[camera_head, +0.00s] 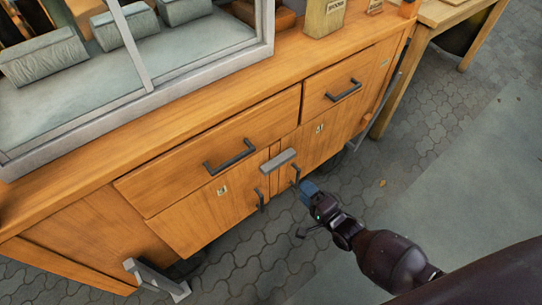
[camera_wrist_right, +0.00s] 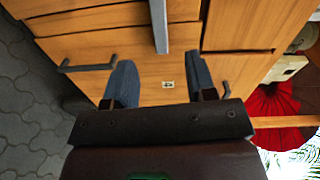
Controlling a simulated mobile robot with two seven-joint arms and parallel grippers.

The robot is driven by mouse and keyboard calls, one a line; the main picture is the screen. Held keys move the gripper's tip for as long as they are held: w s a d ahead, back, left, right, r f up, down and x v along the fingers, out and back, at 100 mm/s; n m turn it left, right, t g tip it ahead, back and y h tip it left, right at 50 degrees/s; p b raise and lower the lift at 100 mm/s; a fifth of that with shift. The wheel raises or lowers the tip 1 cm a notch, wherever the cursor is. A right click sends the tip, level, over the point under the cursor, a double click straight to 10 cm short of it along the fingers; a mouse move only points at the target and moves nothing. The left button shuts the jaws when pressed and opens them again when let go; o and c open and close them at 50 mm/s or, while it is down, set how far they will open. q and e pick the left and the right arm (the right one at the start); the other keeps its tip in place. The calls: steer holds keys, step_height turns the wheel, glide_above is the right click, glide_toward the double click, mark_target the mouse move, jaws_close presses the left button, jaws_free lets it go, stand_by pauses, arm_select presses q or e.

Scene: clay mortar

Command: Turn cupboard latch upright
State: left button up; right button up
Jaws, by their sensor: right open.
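The cupboard latch (camera_head: 278,160) is a grey bar across the gap between the two cupboard doors. It lies flat, about in line with the drawer edges, in the head view. In the right wrist view the latch (camera_wrist_right: 159,25) comes in from the top edge, ahead of the fingers, and its far end is cut off. My right gripper (camera_head: 308,189) is open in front of the right door (camera_head: 327,142), below and to the right of the latch. In the right wrist view its two blue-grey fingers (camera_wrist_right: 160,78) are apart with nothing between them. My left gripper is not in view.
Dark door handles (camera_head: 260,199) stick out below the latch, one (camera_head: 296,175) close to my right fingers. Drawer handles (camera_head: 230,157) project above. A glazed case (camera_head: 150,95) stands on the countertop. The paved floor (camera_head: 440,110) to the right is open.

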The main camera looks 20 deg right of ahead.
mark_target(281, 164)
steer(key=shift+m, duration=0.5)
steer(key=x, duration=0.3)
steer(key=b+x, duration=0.1)
steer(key=x, duration=0.3)
steer(key=b+x, duration=0.1)
steer(key=x, duration=0.3)
steer(key=shift+w+d+f, duration=0.15)
steer(key=shift+d+f, duration=0.15)
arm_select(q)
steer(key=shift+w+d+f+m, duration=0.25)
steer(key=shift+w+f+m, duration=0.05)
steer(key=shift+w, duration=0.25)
arm_select(e)
steer(key=shift+x, duration=0.85)
steer(key=shift+r, duration=0.15)
steer(key=c, duration=0.9)
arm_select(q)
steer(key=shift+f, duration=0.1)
